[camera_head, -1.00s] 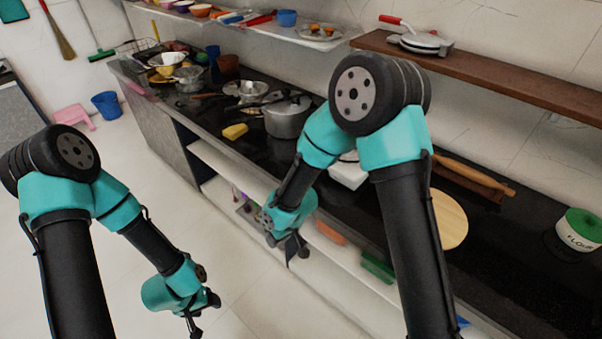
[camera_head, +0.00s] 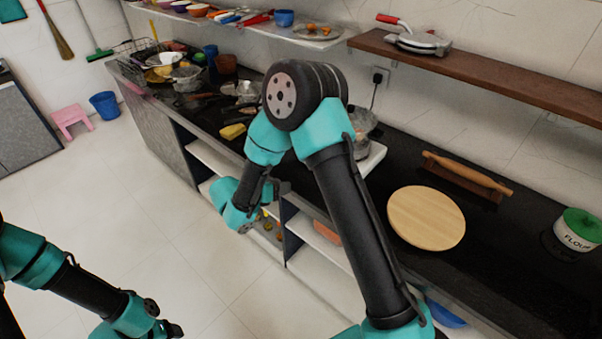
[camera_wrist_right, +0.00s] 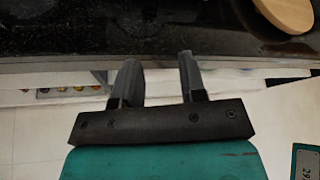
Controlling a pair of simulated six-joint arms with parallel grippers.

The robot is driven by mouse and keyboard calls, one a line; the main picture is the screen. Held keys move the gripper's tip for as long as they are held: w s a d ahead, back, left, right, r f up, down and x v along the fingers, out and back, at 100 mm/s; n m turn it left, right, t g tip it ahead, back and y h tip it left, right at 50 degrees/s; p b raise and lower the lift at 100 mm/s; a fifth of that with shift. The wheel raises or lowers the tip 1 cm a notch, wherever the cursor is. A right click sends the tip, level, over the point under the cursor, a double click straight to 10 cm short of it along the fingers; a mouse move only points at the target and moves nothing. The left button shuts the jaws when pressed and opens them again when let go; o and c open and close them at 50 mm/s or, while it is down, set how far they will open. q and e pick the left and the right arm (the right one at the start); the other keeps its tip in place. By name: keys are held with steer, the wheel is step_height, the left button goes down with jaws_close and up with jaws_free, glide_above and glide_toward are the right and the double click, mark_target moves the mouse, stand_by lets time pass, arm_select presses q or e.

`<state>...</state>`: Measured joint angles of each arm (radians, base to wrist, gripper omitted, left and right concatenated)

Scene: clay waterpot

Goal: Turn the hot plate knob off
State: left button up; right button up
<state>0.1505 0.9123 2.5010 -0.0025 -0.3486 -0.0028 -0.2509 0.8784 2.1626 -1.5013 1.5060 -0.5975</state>
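A white flat unit (camera_head: 374,160), possibly the hot plate, stands on the black counter and is partly behind my right arm. A shiny vessel (camera_head: 363,122) shows above it. I cannot make out a knob in any view. My right gripper (camera_head: 281,187) is at the counter's front edge, left of the white unit and apart from it. In the right wrist view, my right gripper (camera_wrist_right: 158,72) has its two fingers spread and empty, pointing at the dark counter edge. My left gripper (camera_head: 174,330) is low at the left over the floor; its finger opening is unclear.
A round wooden board (camera_head: 426,217), a rolling pin (camera_head: 468,173) and a flour tin (camera_head: 578,231) are on the counter's right. A yellow sponge (camera_head: 232,131) and cookware are left. Open shelves (camera_head: 325,240) lie under the counter. A brown shelf (camera_head: 480,72) hangs above.

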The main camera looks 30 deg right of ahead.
steer(key=shift+w+a+r+n+t+h, duration=0.15)
steer(key=shift+w+r+n+t+h, duration=0.15)
steer(key=shift+w+r, duration=0.15)
steer(key=x, duration=1.7)
steer(key=shift+f, duration=0.15)
jaws_close()
